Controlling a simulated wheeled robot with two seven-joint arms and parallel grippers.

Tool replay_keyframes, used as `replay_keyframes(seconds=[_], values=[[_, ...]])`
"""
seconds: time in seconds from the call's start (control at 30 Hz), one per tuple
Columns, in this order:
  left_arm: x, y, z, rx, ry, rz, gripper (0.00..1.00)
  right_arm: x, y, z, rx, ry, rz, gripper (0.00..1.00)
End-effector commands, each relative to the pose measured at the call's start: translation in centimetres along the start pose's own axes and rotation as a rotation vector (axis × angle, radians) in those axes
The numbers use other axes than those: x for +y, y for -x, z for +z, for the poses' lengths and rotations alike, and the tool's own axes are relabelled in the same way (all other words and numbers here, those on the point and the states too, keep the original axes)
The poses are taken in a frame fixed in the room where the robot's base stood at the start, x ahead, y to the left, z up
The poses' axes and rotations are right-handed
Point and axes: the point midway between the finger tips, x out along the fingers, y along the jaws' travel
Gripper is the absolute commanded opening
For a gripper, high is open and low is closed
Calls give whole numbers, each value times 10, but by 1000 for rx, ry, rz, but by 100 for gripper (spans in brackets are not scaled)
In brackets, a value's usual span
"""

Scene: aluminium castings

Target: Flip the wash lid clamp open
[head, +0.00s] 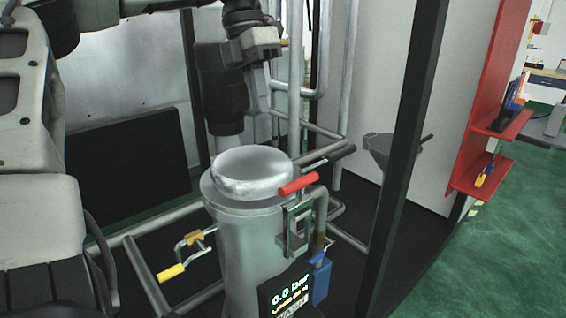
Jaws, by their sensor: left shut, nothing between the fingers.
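The wash lid (252,170) is a round, pale metal cap on top of the upright grey wash vessel (245,245), in the middle of the head view. The lid clamp (297,228) is fixed to the vessel's right side. Its red handle (298,184) lies nearly level beside the lid's rim. My left arm comes in from the left and across the top. My left gripper (257,105) points down behind the lid, shut and empty, apart from the clamp; its tip area is partly hidden. My right gripper is not in view.
A pressure display (290,294) reading 0.0 bar and a blue-handled valve (321,280) are on the vessel's front right. A yellow-handled valve (171,272) is at left. Pipes run behind. A dark post (405,150) stands right, with a red shelf (505,125) beyond.

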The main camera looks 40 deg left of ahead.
Motion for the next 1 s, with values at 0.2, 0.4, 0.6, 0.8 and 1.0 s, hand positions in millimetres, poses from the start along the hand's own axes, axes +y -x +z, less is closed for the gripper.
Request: replay_keyframes(seconds=[0.2,0.4,0.6,0.8,1.0], values=[[0,-10,0,0,-1,-3,0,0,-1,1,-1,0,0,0],[0,-46,-1,3,-3,-5,0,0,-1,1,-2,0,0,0],[-1,-89,-1,3,-2,-5,0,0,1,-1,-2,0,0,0],[-20,-110,0,0,-4,-2,0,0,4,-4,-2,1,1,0],[-34,-118,0,-2,-3,-1,0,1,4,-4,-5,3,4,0]])
